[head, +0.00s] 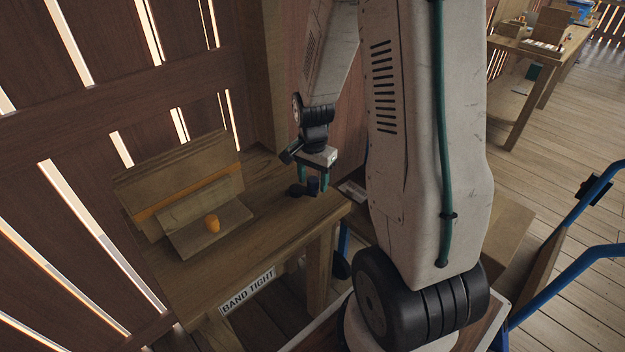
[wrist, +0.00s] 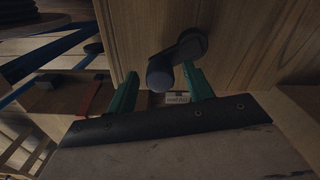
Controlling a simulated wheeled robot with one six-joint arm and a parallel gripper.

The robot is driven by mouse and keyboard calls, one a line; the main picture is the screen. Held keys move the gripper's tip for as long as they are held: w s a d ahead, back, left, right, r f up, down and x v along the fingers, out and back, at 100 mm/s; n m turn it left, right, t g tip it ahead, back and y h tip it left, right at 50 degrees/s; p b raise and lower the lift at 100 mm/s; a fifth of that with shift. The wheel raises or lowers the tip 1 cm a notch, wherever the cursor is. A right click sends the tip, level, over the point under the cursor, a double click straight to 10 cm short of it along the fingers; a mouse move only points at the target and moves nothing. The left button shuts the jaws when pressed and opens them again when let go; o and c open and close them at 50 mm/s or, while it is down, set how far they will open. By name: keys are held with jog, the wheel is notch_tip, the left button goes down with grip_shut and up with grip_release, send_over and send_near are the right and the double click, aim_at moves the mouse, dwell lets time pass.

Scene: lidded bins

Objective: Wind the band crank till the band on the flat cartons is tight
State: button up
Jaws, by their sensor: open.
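The flat cartons (head: 180,170) stand leaning on the wooden bench at the left in the head view. An orange band (head: 166,209) runs across them; I cannot tell how tight it is. The dark band crank (head: 297,190) is near the bench's right end, and in the wrist view its arm (wrist: 190,44) and round knob (wrist: 160,77) show against the wood. My gripper (head: 314,185) is at the crank. Its green fingers are open, one on each side of the knob in the wrist view (wrist: 158,76). I cannot tell whether either finger touches it.
A small orange knob (head: 212,223) sits on a tilted board in front of the cartons. A "BAND TIGHT" sign (head: 247,291) is on the bench's front edge. A blue-framed cart (head: 575,262) stands at the right. Another table (head: 535,48) is far back.

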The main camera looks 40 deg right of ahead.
notch_tip(320, 180, up, 7)
jog(key=shift+r, duration=0.1)
dwell(0.7)
